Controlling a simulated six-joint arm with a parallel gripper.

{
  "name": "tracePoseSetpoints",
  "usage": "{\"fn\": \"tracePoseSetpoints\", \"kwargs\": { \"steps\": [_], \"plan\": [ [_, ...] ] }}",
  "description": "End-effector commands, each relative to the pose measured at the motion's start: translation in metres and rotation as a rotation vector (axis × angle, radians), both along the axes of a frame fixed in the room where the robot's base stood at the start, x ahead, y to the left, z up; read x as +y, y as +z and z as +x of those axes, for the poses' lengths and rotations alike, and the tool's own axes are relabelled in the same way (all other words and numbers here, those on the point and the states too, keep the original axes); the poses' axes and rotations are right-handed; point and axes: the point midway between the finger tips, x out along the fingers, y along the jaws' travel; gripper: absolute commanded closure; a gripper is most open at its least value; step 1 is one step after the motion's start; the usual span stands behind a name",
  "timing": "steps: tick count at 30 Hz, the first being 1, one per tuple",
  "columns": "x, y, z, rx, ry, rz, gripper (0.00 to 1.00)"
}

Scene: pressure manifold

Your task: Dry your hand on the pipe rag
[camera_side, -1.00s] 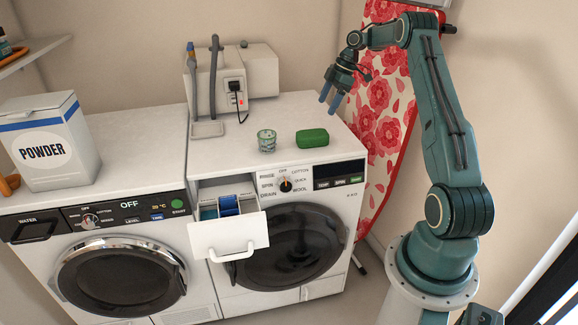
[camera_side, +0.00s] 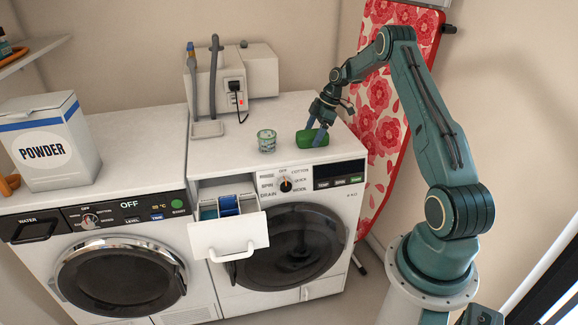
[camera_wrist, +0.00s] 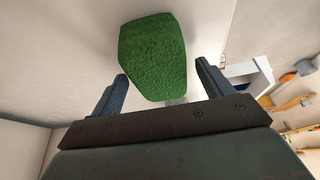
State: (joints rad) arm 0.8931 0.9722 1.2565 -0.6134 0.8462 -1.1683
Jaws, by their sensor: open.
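I see no rag in either view. Two upright hoses (camera_side: 214,75) stand at the back of the right washer, in front of a white wall box (camera_side: 262,72). My gripper (camera_side: 316,133) is low over the right washer's top, at a green textured block (camera_side: 304,139). In the wrist view my gripper (camera_wrist: 163,74) is open, with one finger on each side of the near end of the green block (camera_wrist: 153,55). I cannot tell whether the fingers touch it.
A glass (camera_side: 267,141) stands left of the block. The right washer's detergent drawer (camera_side: 229,236) is pulled out. A powder box (camera_side: 50,143) stands on the left washer. A plug with a cable (camera_side: 234,87) sits by the hoses. A red floral ironing board (camera_side: 385,130) leans behind my arm.

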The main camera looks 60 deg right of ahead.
Motion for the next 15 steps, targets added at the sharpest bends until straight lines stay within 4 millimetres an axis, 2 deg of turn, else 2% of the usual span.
{"fn": "tracePoseSetpoints", "kwargs": {
  "steps": [6,14,15],
  "plan": [
    [0.0026,-0.0084,0.0023,0.0,0.0,0.0,0.21],
    [0.0027,-0.0089,0.0025,0.0,0.0,0.0,0.21],
    [0.0027,-0.0089,0.0025,0.0,0.0,0.0,0.27]
  ]
}}
